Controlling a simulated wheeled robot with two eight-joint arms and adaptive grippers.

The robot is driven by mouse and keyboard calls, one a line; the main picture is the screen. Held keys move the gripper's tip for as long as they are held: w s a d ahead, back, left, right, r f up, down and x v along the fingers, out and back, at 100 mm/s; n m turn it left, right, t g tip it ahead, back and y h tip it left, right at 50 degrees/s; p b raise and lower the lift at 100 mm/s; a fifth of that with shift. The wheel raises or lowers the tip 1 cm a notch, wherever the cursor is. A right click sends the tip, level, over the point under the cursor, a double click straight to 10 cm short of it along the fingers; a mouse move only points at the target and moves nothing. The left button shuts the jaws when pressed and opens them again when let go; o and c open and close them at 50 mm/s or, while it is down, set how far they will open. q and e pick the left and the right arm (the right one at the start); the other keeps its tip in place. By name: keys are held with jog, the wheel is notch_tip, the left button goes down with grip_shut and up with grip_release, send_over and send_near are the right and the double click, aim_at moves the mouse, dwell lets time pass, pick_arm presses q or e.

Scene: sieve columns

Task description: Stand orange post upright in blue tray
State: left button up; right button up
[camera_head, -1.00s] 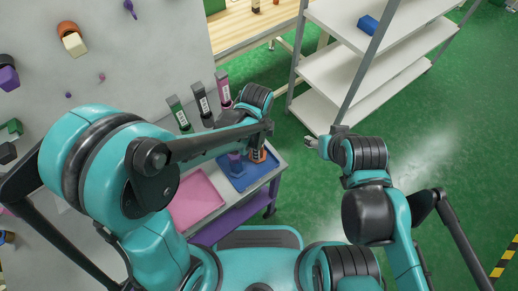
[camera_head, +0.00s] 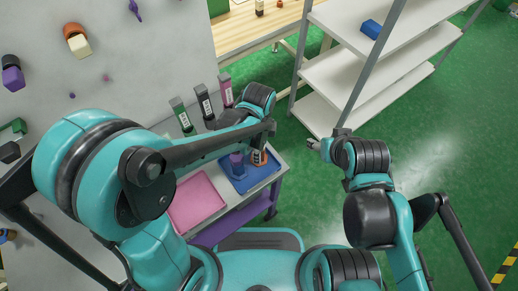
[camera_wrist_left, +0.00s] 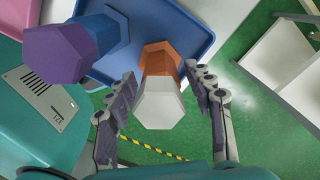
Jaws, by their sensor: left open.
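The orange post (camera_wrist_left: 160,60), with a white hexagonal end (camera_wrist_left: 158,105), stands upright, as far as I can tell, in the blue tray (camera_wrist_left: 205,40). It also shows in the head view (camera_head: 259,156) near the right side of the blue tray (camera_head: 240,186). My left gripper (camera_wrist_left: 160,77) is open, with one finger on each side of the post; whether they touch it I cannot tell. In the head view my left arm partly covers this spot. A purple post (camera_wrist_left: 60,55) stands in the same tray, to the left. My right gripper (camera_head: 313,144) is off to the right, empty.
A pink tray (camera_head: 196,203) sits beside the blue tray on the cart. Green, black and pink labelled holders (camera_head: 205,103) stand behind. A white shelf rack (camera_head: 345,75) is at the back right. Green floor is free between cart and rack.

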pick_arm(q)
notch_tip(320, 180, up, 10)
jog(key=p, duration=0.3)
jog(key=shift+r, duration=0.2)
jog(key=s+a+r+n+t, duration=0.2)
jog(key=a+r+n+t, duration=0.1)
jog(key=a+n, duration=0.6)
jog(key=s+a+r+n+t, duration=0.3)
jog(key=a+n+t, duration=0.1)
jog(key=a+n, duration=0.4)
jog(key=n, duration=0.2)
jog(key=shift+s+a+n, duration=0.15)
jog(key=shift+a+n, duration=0.25)
jog(key=shift+r, duration=0.1)
